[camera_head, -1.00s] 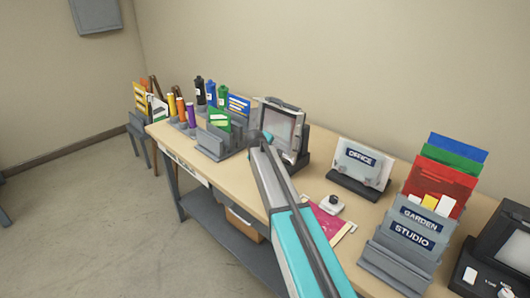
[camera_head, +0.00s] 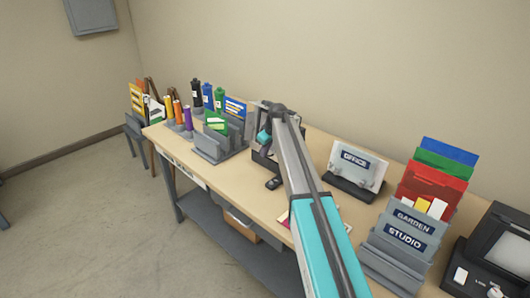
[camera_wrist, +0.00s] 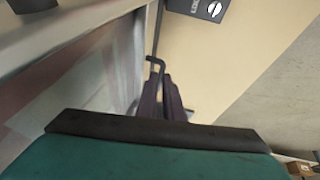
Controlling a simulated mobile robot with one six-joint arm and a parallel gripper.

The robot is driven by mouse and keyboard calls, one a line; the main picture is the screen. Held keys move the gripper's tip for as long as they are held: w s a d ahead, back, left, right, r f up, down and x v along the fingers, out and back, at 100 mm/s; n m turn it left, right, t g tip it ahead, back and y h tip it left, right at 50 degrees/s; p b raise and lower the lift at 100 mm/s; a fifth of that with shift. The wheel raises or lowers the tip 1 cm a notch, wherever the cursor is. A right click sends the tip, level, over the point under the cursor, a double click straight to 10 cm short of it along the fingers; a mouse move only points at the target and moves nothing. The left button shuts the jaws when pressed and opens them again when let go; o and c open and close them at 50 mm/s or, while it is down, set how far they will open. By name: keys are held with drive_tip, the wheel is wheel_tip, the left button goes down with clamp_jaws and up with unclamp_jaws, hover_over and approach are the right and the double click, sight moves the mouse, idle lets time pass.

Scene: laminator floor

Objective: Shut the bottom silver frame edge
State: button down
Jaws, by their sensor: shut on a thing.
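In the head view, the stand of the framed panel (camera_head: 262,160) shows only in part; my arm covers most of the frame. My gripper (camera_wrist: 163,95) has its dark fingers together beside the frame in the wrist view. A pale silver frame edge (camera_wrist: 139,55) runs along the panel's side there, right against the fingers. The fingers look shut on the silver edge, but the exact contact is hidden. The panel face (camera_wrist: 85,85) fills the left of the wrist view.
A dark lock box with a white dial (camera_wrist: 208,8) sits on the table. In the head view, a grey sorter (camera_head: 222,148) stands left of the stand, an OFFICE holder (camera_head: 352,165) and GARDEN and STUDIO racks (camera_head: 405,230) to the right.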

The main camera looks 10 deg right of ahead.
idle(0.4)
drive_tip(key=c, duration=2.2)
unclamp_jaws()
